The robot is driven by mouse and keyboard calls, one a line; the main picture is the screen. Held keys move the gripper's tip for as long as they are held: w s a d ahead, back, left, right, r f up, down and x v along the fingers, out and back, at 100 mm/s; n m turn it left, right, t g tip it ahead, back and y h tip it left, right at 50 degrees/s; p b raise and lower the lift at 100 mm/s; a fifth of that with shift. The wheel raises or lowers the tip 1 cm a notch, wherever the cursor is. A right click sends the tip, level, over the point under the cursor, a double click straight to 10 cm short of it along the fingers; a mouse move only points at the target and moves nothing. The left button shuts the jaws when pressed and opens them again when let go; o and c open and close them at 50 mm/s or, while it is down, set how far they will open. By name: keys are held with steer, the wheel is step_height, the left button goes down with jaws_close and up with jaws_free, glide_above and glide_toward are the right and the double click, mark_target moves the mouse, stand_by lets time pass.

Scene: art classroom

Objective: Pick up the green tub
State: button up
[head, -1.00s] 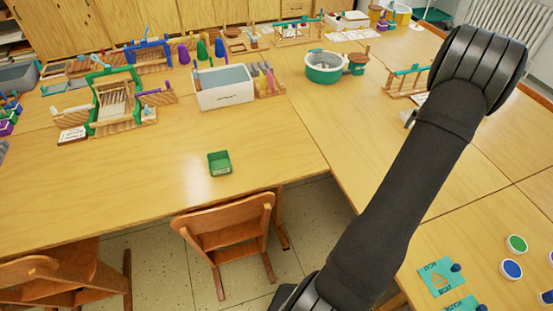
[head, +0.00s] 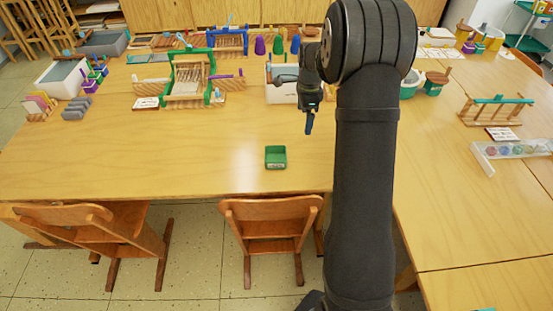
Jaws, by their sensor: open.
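The green tub (head: 275,163) is a small, square, open-topped container with a pale label on its front. It stands upright near the front edge of the wooden table (head: 180,165), with bare wood around it. My gripper (head: 309,122) hangs above the table, higher than the tub and a little to its right and behind it in the picture. It points downward, is open and holds nothing. It is apart from the tub.
A green-framed loom (head: 190,80) and a white box (head: 281,93), partly hidden by my arm, stand behind the tub. Chairs (head: 270,220) stand at the front edge. A rack (head: 495,103) and a tray of balls (head: 512,150) are at right.

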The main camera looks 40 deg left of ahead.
steer(key=m, duration=0.1)
glide_above(276, 155)
steer(key=s+d, duration=0.2)
steer(key=shift+h, duration=0.3)
steer(key=f, duration=1.1)
steer(key=shift+s+a+f, duration=0.2)
steer(key=shift+f, duration=0.05)
steer(key=shift+w+d+f, duration=0.1)
steer(key=shift+d+f, duration=0.05)
steer(key=shift+f, duration=2.45)
steer(key=c, duration=1.1)
steer(key=shift+r, duration=0.1)
